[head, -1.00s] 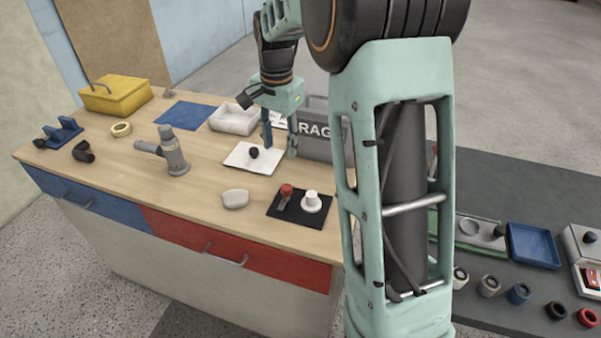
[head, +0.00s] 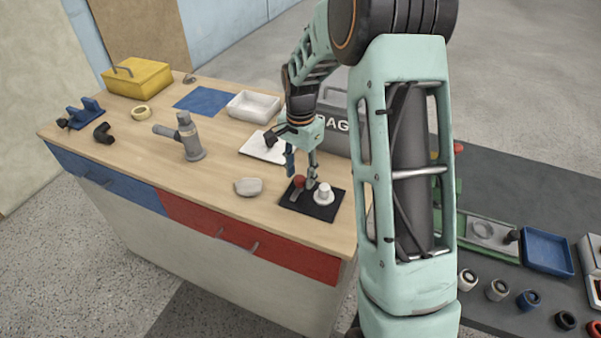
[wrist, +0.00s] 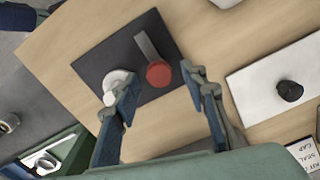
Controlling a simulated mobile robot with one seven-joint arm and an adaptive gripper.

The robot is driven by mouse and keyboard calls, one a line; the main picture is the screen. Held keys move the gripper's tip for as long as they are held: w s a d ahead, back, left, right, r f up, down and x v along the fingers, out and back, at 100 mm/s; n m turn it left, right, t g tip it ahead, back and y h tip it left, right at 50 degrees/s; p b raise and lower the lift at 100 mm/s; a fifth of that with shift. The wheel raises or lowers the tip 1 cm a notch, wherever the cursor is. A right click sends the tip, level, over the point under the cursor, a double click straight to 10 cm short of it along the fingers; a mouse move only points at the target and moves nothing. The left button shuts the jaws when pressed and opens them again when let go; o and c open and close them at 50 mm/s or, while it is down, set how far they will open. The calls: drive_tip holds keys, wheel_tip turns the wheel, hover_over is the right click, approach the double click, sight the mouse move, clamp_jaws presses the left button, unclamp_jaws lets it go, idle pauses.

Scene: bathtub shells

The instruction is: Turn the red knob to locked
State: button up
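The red knob (head: 299,181) sits on a black panel (head: 321,211) near the front right of the workbench, with a grey lever bar beside it. In the wrist view the red knob (wrist: 158,73) shows between and slightly beyond my fingertips, and its grey bar (wrist: 146,46) points away from my gripper. A white round knob (head: 323,194) is on the same panel; in the wrist view my left-hand finger partly covers it. My gripper (head: 301,172) is open and empty, over the panel close to the red knob. Whether a finger touches it I cannot tell. No locked marking is readable.
A white plate with a black knob (head: 270,140) lies behind the panel, near a dark grey box (head: 337,122). A pale stone-like piece (head: 248,187) lies left of the panel. A grey upright fitting (head: 190,140) stands farther left. Bare wood lies between them.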

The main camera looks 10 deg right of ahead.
drive_tip(key=shift+f, duration=0.25)
clamp_jaws()
